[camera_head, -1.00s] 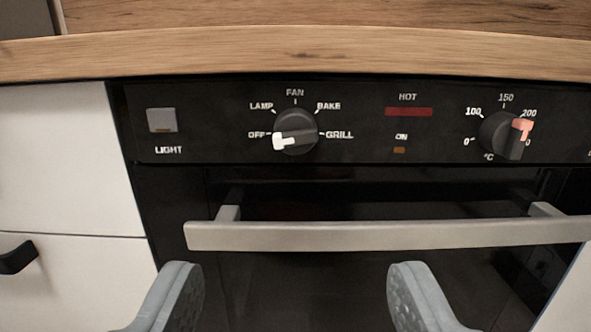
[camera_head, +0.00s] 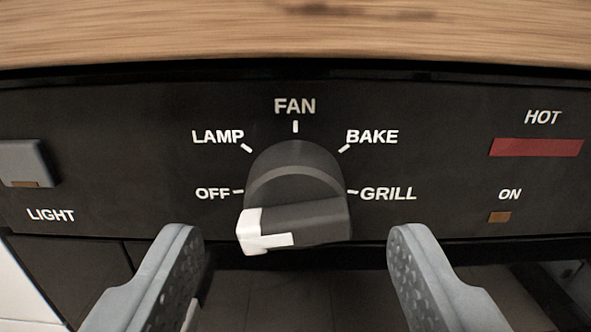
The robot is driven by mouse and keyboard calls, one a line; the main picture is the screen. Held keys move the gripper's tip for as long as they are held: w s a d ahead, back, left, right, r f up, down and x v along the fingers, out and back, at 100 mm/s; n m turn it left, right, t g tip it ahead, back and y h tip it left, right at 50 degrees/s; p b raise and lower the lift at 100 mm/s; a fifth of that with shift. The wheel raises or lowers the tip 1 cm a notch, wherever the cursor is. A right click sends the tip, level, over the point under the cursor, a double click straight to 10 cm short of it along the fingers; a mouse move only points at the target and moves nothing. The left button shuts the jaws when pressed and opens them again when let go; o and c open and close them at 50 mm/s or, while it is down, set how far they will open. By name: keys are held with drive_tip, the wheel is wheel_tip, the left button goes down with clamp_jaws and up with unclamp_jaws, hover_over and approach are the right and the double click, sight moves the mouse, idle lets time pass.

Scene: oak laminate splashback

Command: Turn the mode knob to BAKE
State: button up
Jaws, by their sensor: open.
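The mode knob (camera_head: 296,192) is a dark round knob with a raised grip bar, in the middle of the black panel. The white-marked end of its bar points left and slightly down, near the OFF mark. The labels OFF, LAMP, FAN, BAKE and GRILL run around it; the BAKE label (camera_head: 372,137) is at its upper right. My gripper (camera_head: 290,245) is open and empty. One finger is at the lower left of the knob and one at the lower right, with gaps between them and the bar.
The light switch (camera_head: 25,163) is at the left of the panel. The red HOT strip (camera_head: 537,147) and small ON lamp (camera_head: 499,217) are at the right. A wooden worktop edge (camera_head: 290,40) runs above the panel. The dark oven door shows below.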

sight(296, 207)
drive_tip(key=shift+w, duration=1.2)
drive_tip(key=shift+c, duration=0.2)
drive_tip(key=c, duration=0.9)
drive_tip(key=shift+c, duration=0.2)
